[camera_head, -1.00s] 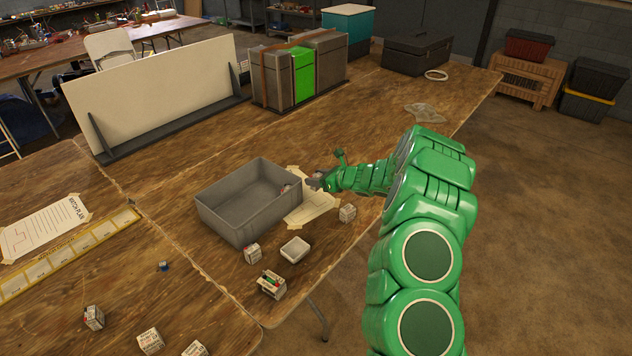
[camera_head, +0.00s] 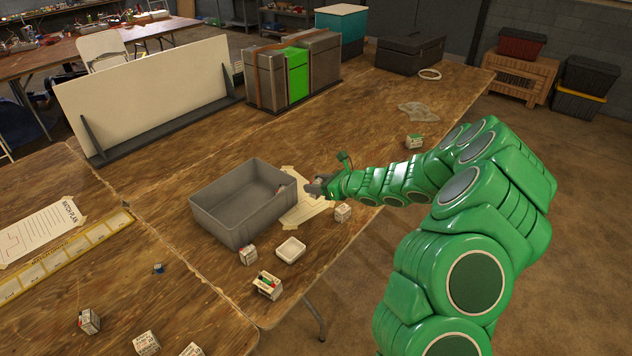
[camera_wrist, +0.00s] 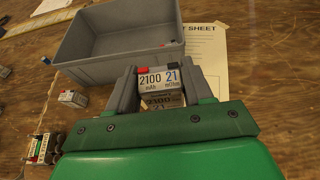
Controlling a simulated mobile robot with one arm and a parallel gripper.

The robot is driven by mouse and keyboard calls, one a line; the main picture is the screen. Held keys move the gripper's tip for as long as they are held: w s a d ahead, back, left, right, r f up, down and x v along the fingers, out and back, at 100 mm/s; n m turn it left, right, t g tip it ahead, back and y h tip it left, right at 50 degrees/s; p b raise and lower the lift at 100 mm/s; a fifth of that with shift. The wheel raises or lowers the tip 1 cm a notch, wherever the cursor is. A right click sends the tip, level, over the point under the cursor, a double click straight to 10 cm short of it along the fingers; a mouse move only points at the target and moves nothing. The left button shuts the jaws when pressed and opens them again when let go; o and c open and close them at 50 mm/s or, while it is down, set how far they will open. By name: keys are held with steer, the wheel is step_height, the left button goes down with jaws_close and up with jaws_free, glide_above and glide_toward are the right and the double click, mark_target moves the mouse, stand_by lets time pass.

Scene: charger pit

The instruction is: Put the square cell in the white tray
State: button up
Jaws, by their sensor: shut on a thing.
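My gripper (camera_wrist: 167,88) is shut on a box-shaped cell (camera_wrist: 160,78) with a pale label reading 2100 mAh, 21 mOhm. In the head view my gripper (camera_head: 318,187) is beside the right side of the grey bin, over a paper sheet; the held cell is hard to make out there. A small white tray (camera_head: 291,249) lies on the table in front of the bin, empty as far as I can see. It does not show in the wrist view.
The grey bin (camera_head: 213,221) holds small items. Single cells stand by the tray (camera_head: 248,255), right of it (camera_head: 343,211), and farther right (camera_head: 415,141). A holder with several cells (camera_head: 267,285) stands near the table's front edge. A data sheet (camera_wrist: 252,75) lies beside the bin.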

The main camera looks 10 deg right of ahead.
steer(key=shift+s+r, duration=0.1)
steer(key=shift+s, duration=0.15)
steer(key=s+a+f+n+g+y, duration=0.2)
steer(key=s+a+f+n+g, duration=0.2)
steer(key=s+a, duration=0.6)
glide_above(292, 252)
steer(key=shift+y, duration=0.3)
steer(key=shift+f, duration=4.05)
steer(key=shift+f, duration=0.1)
steer(key=o, duration=1.1)
steer(key=shift+d, duration=0.15)
steer(key=shift+v, duration=5.95)
